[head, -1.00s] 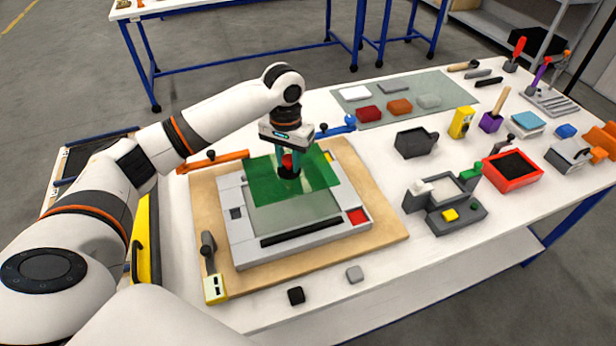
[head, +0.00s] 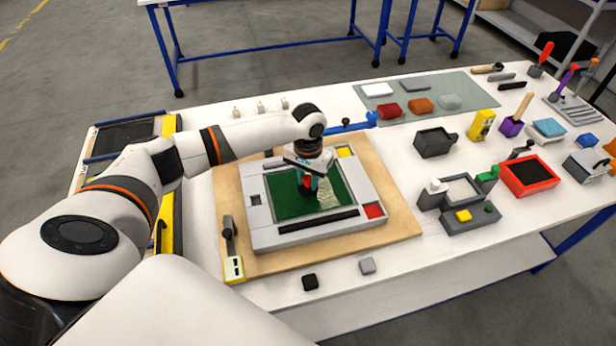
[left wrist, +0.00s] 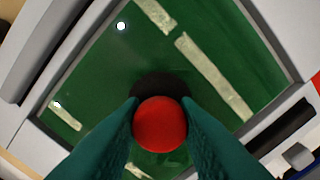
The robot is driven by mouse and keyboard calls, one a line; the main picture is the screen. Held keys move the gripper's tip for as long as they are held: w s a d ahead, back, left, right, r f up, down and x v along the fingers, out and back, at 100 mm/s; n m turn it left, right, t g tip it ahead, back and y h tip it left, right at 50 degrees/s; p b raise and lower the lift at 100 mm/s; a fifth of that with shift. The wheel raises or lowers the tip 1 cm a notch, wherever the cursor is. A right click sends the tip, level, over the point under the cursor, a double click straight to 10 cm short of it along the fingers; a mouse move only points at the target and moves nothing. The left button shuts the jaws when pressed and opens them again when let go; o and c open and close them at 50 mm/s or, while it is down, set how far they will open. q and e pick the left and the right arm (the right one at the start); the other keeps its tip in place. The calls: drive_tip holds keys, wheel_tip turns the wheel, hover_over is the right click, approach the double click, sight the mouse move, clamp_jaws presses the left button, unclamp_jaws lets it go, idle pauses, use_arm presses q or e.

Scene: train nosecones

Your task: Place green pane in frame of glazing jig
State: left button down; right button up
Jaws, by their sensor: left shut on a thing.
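The green pane (head: 288,207) lies inside the grey frame of the glazing jig (head: 262,228), lined up with its opening in the head view. In the left wrist view the pane (left wrist: 85,85) fills the opening, with its edges close along the frame walls (left wrist: 285,35). Whether it is fully seated I cannot tell. My left gripper (head: 308,182) is above the pane, its teal fingers shut on the red knob (left wrist: 160,124) of a round black holder on the pane. Pale strips show on or through the pane. My right gripper is not in view.
The jig sits on a wooden board (head: 395,225) with a yellow-ended clamp (head: 233,266) at its front left. Grey fixtures (head: 435,142) and a red tray (head: 528,176) stand to the right.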

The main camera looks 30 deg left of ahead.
sight(308, 178)
use_arm(q)
drive_tip(key=shift+w, duration=0.1)
drive_tip(key=c, duration=1.1)
unclamp_jaws()
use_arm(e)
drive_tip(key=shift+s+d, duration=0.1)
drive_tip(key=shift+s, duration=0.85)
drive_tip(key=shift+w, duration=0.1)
use_arm(q)
drive_tip(key=shift+r, duration=0.15)
wheel_tip(308, 178, up, 12)
drive_tip(key=b, duration=0.1)
drive_tip(key=shift+b, duration=0.35)
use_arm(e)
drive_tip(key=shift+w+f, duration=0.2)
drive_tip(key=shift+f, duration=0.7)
use_arm(q)
drive_tip(key=shift+d, duration=0.1)
